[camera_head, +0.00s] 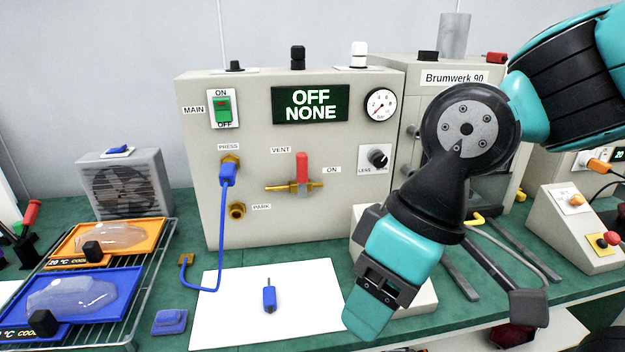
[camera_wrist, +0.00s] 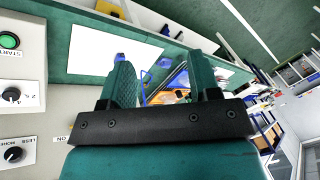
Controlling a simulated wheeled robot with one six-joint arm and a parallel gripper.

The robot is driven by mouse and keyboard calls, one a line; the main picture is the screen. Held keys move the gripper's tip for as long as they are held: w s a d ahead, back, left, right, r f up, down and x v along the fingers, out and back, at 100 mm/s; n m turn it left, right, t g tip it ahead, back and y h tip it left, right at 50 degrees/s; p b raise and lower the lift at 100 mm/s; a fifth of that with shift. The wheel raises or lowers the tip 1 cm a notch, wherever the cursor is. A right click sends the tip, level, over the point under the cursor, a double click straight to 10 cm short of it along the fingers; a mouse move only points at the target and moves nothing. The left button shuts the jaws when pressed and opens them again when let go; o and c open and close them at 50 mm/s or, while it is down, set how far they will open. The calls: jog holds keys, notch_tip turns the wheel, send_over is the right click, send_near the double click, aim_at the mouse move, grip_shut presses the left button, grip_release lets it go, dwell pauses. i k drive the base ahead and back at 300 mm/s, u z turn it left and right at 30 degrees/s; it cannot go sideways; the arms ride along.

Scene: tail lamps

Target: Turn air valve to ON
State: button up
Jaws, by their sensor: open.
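The air valve (camera_head: 294,188) is a brass body with a red handle (camera_head: 302,166) on the front of the grey panel box. The handle stands upright. The VENT label (camera_head: 281,150) is up and left of it, and the ON label (camera_head: 331,170) is to its right. My gripper (camera_head: 366,318) hangs low in front of the panel, right of and below the valve, apart from it. In the wrist view its two teal fingers (camera_wrist: 163,82) are spread with nothing between them. The valve handle does not show in the wrist view; the ON label (camera_wrist: 62,139) does, at lower left.
A blue hose plug (camera_head: 227,172) sits in the PRESS port left of the valve. The pressure knob (camera_head: 378,156) is to the right. A white sheet (camera_head: 230,318) with a blue tool (camera_head: 269,297) lies below. A wire rack (camera_head: 150,292) with trays stands at left.

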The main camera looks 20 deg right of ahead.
aim_at(302, 158)
jog(key=z, duration=0.75)
jog(key=k, duration=0.7)
jog(key=u, duration=1.05)
jog(key=i, duration=0.5)
jog(key=z, duration=0.05)
